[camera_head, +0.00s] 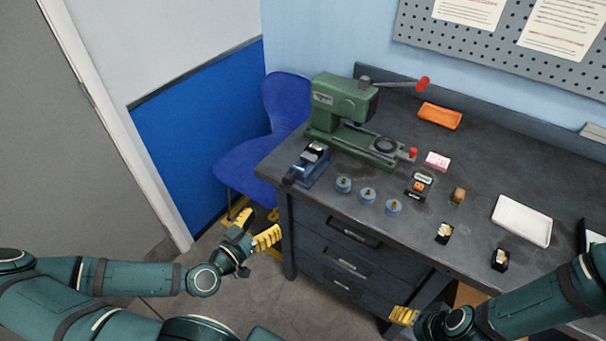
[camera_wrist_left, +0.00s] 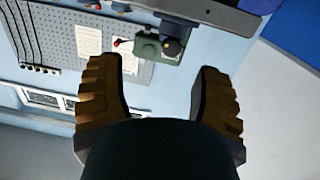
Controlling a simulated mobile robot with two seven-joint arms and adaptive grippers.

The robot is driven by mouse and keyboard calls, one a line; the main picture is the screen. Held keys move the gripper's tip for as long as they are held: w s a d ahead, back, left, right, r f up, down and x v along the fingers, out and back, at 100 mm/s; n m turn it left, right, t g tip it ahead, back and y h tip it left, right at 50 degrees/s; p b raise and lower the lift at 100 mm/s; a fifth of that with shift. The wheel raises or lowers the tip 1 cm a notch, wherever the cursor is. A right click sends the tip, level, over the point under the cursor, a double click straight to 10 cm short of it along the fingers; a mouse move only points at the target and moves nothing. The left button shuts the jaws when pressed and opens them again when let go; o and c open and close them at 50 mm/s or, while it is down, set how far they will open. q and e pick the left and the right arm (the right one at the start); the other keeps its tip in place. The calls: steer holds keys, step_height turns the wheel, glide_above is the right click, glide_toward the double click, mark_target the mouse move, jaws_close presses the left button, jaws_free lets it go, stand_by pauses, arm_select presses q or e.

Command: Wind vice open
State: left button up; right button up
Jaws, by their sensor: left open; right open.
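A small blue vice (camera_head: 309,163) sits at the left front corner of the dark bench, beside the green press. Its dark handle end points toward the bench's left edge. Whether its jaws are apart is too small to tell. My left gripper (camera_head: 252,229) is open and empty, in front of the bench's left end, below and left of the vice and apart from it. Its two yellow-brown fingers (camera_wrist_left: 160,105) show spread in the left wrist view, with nothing between them. My right gripper (camera_head: 402,316) shows only in part, low in front of the drawers; no object shows in it.
The green press (camera_head: 340,105) with red-knobbed levers stands behind the vice. Several blue round pieces (camera_head: 367,194) line the front edge. An orange tray (camera_head: 440,116), a white tray (camera_head: 522,220) and small boxes lie to the right. A blue chair (camera_head: 262,145) stands left of the bench.

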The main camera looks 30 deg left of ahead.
mark_target(286, 183)
arm_select(q)
steer(key=shift+t+y, duration=0.4)
steer(key=shift+y, duration=0.1)
steer(key=w, duration=0.4)
steer(key=w+r+b, duration=0.1)
steer(key=w, duration=0.4)
steer(key=w+b, duration=0.1)
steer(key=w, duration=0.3)
steer(key=shift+w+a+r, duration=0.2)
steer(key=shift+w+a, duration=0.1)
steer(key=shift+w, duration=0.1)
jaws_close()
